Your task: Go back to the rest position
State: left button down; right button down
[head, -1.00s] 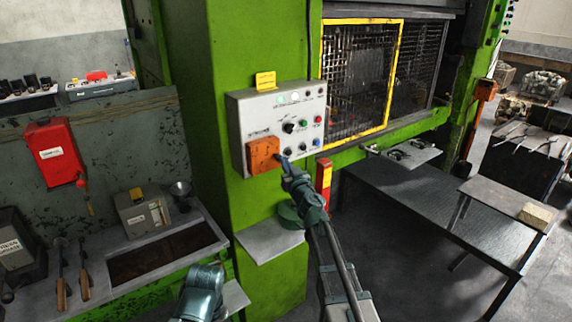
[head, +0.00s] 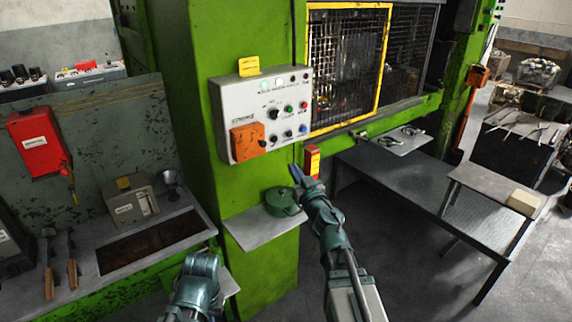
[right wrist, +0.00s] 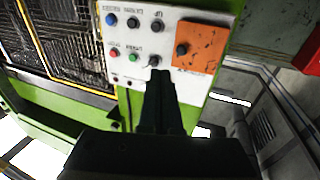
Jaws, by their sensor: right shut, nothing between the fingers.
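My right gripper (head: 297,173) is shut and empty in the head view, in front of the green press column, below and right of the control panel (head: 265,92). In the right wrist view its shut fingers (right wrist: 160,80) show in front of the lower part of the panel (right wrist: 143,30). The panel carries several coloured buttons and an orange box (head: 247,142) at its lower left. The left arm (head: 197,285) shows at the bottom of the head view; its fingertips cannot be made out.
A small shelf (head: 262,232) with a green round item (head: 281,201) juts from the column, left of my right gripper. A dark table (head: 420,200) stands to the right. A yellow-framed mesh guard (head: 350,70) covers the press opening. A workbench (head: 180,220) lies at left.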

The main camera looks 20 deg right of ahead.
jog(key=shift+s+d, duration=0.15)
jog(key=shift+s, duration=0.1)
jog(key=shift+f, duration=0.1)
jog(key=s+a+f+m+g+h+b, duration=0.1)
jog(key=s+a+f+g+h+b, duration=0.25)
jog(key=f, duration=0.65)
jog(key=s+a+f+m+g+h, duration=0.25)
jog(key=s+f+g, duration=0.3)
jog(key=f, duration=0.35)
jog(key=s+a+f+n+g+y, duration=0.1)
jog(key=s+a+f+n+g, duration=0.1)
jog(key=s, duration=0.4)
jog(key=s+a+f+n+g+y+b, duration=0.1)
jog(key=s+a+f+n+g, duration=0.1)
jog(key=s+a+f+g, duration=0.2)
jog(key=s+a+f+n+g+y+b, duration=0.1)
jog(key=s+a+f+n+g, duration=0.1)
jog(key=s+a+f+g, duration=0.2)
jog(key=s+a, duration=0.3)
jog(key=shift+s+n+y, duration=0.35)
jog(key=shift+y, duration=0.05)
